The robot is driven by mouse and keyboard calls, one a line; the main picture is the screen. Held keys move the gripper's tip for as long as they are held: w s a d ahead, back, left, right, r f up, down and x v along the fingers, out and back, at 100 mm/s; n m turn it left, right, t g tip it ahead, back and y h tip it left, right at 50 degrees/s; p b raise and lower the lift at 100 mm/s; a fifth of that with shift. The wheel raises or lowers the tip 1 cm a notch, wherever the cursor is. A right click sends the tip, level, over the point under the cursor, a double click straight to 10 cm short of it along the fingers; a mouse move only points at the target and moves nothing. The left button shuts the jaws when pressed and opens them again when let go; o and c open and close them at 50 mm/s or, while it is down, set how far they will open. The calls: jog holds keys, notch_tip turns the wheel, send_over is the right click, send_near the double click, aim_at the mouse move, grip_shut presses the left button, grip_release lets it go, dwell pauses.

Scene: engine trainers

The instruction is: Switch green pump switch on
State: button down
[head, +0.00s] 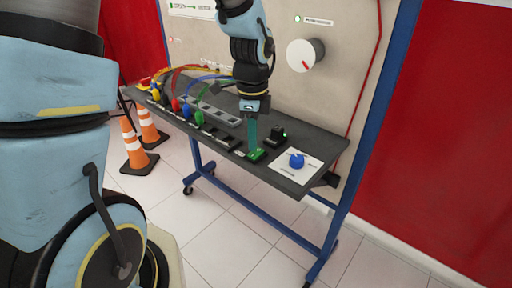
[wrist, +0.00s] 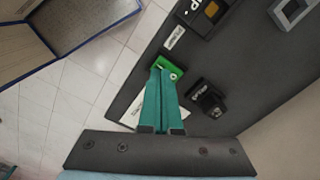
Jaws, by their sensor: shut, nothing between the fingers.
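The green pump switch (head: 256,155) sits on the dark bench top, left of a white card with a blue knob. In the wrist view the green switch (wrist: 169,68) shows just beyond my fingertips. My gripper (head: 252,147) points down at it with its teal fingers closed together and nothing between them. In the wrist view my gripper (wrist: 161,72) overlaps the near part of the switch. I cannot tell whether the tips touch it. The switch's position is partly hidden by the fingers.
A black switch (head: 277,136) stands close to the right of my fingers. The blue knob (head: 296,160) is near the bench's right end. Coloured cables (head: 190,85) and plugs lie to the left. An upright panel with a white dial (head: 305,55) rises behind.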

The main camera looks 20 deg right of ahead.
aim_at(253, 155)
notch_tip(253, 155, up, 5)
jog(key=p, duration=0.4)
dwell(0.3)
jog(key=a+r+n, duration=0.2)
jog(key=a+n, duration=0.9)
jog(key=a, duration=0.1)
jog(key=w+a+r+n+t, duration=0.1)
jog(key=a+n, duration=1.1)
jog(key=a, duration=0.1)
jog(key=shift+w+a+r+t, duration=0.15)
jog(key=shift+r+t, duration=0.15)
jog(key=shift+r, duration=0.1)
jog(key=c, duration=1.6)
grip_release()
